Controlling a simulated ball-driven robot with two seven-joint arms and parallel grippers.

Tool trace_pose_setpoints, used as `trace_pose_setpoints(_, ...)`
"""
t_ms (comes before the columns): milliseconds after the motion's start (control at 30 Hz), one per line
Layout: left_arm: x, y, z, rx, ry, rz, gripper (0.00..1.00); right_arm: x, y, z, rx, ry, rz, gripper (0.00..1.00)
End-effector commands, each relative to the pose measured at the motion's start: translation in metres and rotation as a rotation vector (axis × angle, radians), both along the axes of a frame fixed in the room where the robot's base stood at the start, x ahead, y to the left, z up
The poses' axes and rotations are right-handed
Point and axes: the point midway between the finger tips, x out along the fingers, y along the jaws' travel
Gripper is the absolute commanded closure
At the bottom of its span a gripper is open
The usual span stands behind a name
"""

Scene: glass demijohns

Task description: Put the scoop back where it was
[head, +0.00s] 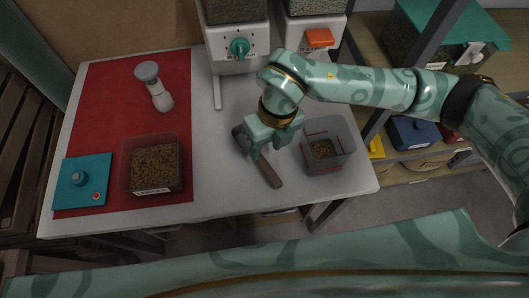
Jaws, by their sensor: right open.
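The scoop (269,173) lies on the light table top, right of the red mat. Its brown handle points toward the front edge, and part of its dark head shows at the upper left of my gripper. My right gripper (268,150) is open, pointing down over the scoop, and hides its middle. I cannot tell whether the fingers touch it. My left gripper is not in view.
A clear bin (328,157) with some granules stands close right of my gripper. On the red mat (112,108) are a full clear tub (155,168), a teal lid-like item (83,182) and a white-grey tool (156,88). Dispensers (238,50) stand behind.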

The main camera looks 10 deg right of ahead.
Motion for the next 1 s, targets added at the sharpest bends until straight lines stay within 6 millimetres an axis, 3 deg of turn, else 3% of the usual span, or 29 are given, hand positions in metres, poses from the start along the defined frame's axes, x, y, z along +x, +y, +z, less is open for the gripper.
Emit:
trace_pose_setpoints(100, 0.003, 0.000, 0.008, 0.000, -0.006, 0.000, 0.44, 0.002, -0.004, 0.030, 0.001, -0.005, -0.001, 0.58)
trace_pose_setpoints(300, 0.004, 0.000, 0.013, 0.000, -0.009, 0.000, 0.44, 0.003, -0.008, 0.057, 0.001, -0.002, 0.000, 0.58)
trace_pose_setpoints(1000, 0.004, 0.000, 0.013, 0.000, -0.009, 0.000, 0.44, 0.003, -0.009, 0.061, 0.002, 0.002, 0.000, 0.58)
